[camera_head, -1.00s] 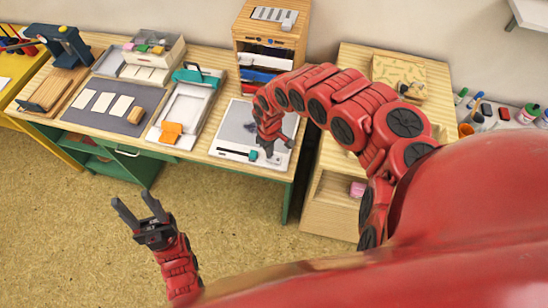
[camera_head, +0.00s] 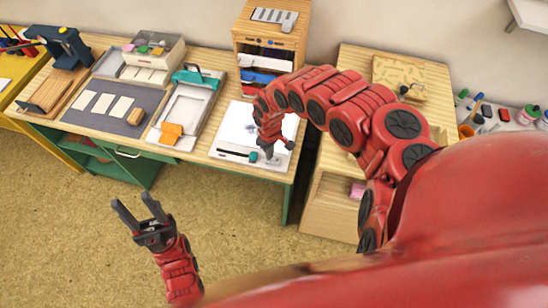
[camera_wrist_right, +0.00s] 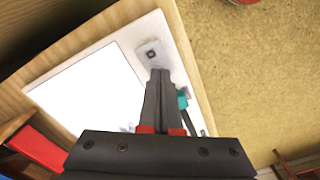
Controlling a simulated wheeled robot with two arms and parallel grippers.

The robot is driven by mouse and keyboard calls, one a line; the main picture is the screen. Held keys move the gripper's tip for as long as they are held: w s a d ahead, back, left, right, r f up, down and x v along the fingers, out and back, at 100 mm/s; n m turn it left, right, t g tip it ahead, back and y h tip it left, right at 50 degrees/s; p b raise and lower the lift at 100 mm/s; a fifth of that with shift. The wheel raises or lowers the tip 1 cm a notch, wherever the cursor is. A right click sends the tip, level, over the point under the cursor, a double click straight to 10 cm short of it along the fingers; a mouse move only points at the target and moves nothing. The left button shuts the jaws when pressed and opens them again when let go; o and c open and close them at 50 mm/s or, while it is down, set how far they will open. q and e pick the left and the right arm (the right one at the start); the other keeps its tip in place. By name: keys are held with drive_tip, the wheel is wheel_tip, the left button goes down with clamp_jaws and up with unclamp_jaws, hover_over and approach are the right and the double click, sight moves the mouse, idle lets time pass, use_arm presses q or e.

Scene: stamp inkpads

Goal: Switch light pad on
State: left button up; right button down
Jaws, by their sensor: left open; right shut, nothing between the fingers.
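The light pad (camera_head: 233,128) lies near the right end of the long wooden table, and its panel glows bright white. My right gripper (camera_head: 268,156) is shut and empty over the pad's front right corner. In the wrist view its fingertips (camera_wrist_right: 160,73) show just below the button; I cannot tell whether they touch the pad. My left gripper (camera_head: 132,198) is open and empty over the floor in front of the table.
A teal-handled tray (camera_head: 186,110) and a grey mat (camera_head: 120,122) with white cards lie left of the pad. A wooden shelf unit (camera_head: 262,34) stands behind it. A wooden cabinet (camera_head: 326,215) stands to the right. The floor in front is clear.

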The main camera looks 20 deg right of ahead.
wheel_tip(320, 180, up, 6)
drive_tip(key=p, duration=0.5)
drive_tip(key=shift+r, duration=0.15)
idle(0.3)
